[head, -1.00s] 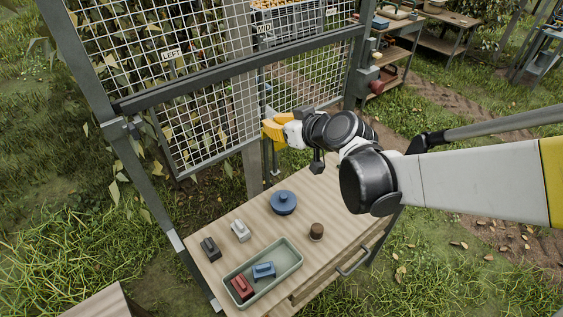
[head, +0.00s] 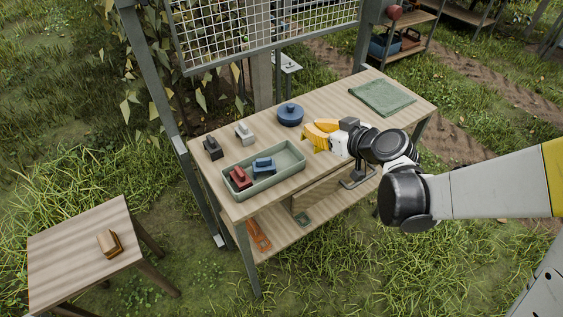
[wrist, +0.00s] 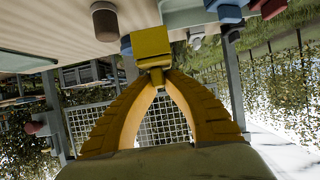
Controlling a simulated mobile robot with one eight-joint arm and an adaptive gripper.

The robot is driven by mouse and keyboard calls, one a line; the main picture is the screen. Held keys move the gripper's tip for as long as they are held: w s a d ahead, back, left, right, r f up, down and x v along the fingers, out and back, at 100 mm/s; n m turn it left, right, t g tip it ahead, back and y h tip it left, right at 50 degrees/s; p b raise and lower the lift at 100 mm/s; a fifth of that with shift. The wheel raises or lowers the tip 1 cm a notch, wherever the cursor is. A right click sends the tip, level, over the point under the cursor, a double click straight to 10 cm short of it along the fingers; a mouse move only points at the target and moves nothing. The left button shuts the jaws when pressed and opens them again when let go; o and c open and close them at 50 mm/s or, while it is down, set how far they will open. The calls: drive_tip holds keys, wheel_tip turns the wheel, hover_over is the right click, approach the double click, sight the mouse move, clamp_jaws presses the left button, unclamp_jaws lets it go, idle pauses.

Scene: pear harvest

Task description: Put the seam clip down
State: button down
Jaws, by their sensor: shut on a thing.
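My gripper (wrist: 157,78) is shut on a yellow clip (wrist: 152,44), held at the fingertips in the wrist view. I take this for the seam clip. In the head view my gripper (head: 310,136) is over the wooden table (head: 340,105), right of the green tray (head: 302,169). The clip blends with the yellow fingers there. In the wrist view the clip is close to the tabletop; I cannot tell whether it touches.
The tray holds a red clip (head: 240,178) and a blue clip (head: 264,165). A black clip (head: 212,148), a grey clip (head: 243,134) and a blue lidded pot (head: 290,115) stand behind. A brown cylinder (wrist: 105,22) is near my gripper. A green cloth (head: 382,98) lies right.

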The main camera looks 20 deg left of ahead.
drive_tip(key=a+f+b, duration=0.1)
drive_tip(key=a+f, duration=0.1)
drive_tip(key=f, duration=0.1)
drive_tip(key=a+f+b, duration=0.2)
drive_tip(key=a, duration=0.1)
drive_tip(key=s+a+f+b, duration=0.1)
drive_tip(key=a+f+b, duration=0.1)
drive_tip(key=f, duration=0.1)
drive_tip(key=shift+a+f, duration=0.15)
drive_tip(key=shift+f, duration=0.2)
drive_tip(key=shift+r, duration=0.15)
drive_tip(key=c, duration=1.5)
unclamp_jaws()
drive_tip(key=shift+c, duration=0.2)
